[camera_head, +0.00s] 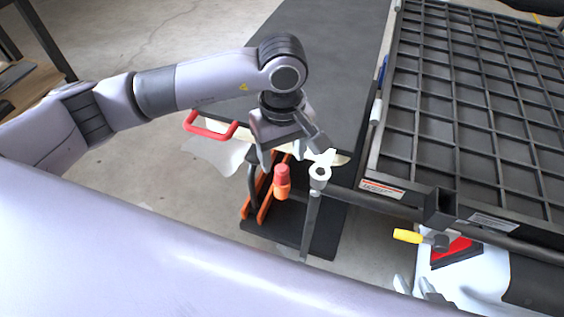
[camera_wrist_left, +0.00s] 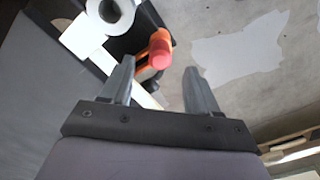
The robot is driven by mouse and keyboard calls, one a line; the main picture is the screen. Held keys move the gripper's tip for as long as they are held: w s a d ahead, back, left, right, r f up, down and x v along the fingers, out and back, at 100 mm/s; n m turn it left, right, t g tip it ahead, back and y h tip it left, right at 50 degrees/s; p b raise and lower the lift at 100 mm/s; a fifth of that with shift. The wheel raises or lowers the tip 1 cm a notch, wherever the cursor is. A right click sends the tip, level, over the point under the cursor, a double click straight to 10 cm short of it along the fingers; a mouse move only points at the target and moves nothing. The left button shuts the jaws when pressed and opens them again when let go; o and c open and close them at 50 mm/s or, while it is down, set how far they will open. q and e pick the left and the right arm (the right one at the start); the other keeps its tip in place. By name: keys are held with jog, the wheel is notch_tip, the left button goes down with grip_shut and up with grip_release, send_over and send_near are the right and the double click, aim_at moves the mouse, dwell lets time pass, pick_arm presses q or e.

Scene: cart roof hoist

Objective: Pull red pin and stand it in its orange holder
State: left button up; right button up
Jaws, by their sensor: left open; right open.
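The red pin (camera_head: 282,171) stands upright with its red top showing above an orange holder (camera_head: 282,190); its lower part is hidden inside. In the left wrist view the red top (camera_wrist_left: 160,46) is just beyond my left fingertips, in line with the gap between them. My left gripper (camera_head: 284,158) is open and empty, pointing down close to the pin, apart from it as far as I can see. My right gripper (camera_head: 414,287) is open at the lower right, away from the pin and partly cut off by my own body.
A grey post with a white ringed top (camera_head: 319,175) stands close to the right of the pin. A red handle (camera_head: 210,126) is to the left. The black grid panel (camera_head: 470,100) fills the right. A yellow handle (camera_head: 408,236) sits below it.

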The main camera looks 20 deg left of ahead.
pick_arm(q)
jog(key=shift+r, duration=0.8)
